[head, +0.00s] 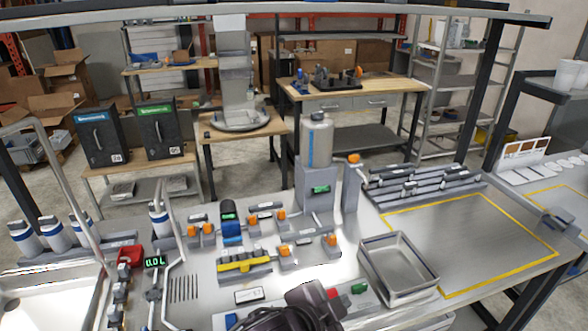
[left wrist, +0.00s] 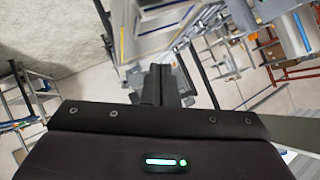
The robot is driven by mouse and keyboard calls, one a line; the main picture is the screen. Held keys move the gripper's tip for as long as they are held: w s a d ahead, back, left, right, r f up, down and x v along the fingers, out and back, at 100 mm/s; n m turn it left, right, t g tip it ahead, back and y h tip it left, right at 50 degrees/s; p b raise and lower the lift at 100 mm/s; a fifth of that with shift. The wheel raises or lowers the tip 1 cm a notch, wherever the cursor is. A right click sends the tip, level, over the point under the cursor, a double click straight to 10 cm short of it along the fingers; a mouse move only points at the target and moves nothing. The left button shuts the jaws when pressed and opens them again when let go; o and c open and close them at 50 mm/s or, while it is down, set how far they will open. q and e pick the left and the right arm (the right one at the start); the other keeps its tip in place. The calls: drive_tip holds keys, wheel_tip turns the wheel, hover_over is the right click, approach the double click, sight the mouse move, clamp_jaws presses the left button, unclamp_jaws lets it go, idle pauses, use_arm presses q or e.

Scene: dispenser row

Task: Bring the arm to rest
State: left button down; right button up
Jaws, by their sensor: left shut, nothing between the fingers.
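My left gripper (head: 314,300) shows at the bottom middle of the head view, dark and partly cut off by the lower edge, in front of the steel worktop (head: 378,222). In the left wrist view its fingers (left wrist: 160,80) are together with nothing between them. That view is tilted, with floor and shelving beyond the fingers. My right gripper is in neither view.
An empty steel tray (head: 398,268) stands to the right of the left gripper. A yellow-taped area (head: 470,235) beyond it is clear. A dispenser column (head: 317,150), small dispensers with orange knobs (head: 284,250) and a sink (head: 45,300) occupy the middle and left.

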use_arm(q)
drive_tip(key=s+a+f+n+g+y, duration=0.25)
drive_tip(key=s+a+f+n, duration=0.2)
drive_tip(key=a, duration=0.45)
drive_tip(key=s+a+f+n+g+y, duration=0.1)
drive_tip(key=s+a+f+n+y, duration=0.3)
drive_tip(key=a, duration=0.5)
drive_tip(key=s+a+f+n+g+y, duration=0.1)
drive_tip(key=s+a+f+n+g, duration=0.3)
drive_tip(key=a, duration=0.6)
wheel_tip(320, 180, down, 33)
drive_tip(key=b, duration=0.4)
drive_tip(key=s+a+f+b, duration=0.3)
drive_tip(key=s+f, duration=1.7)
drive_tip(key=f, duration=0.2)
drive_tip(key=shift+s, duration=0.3)
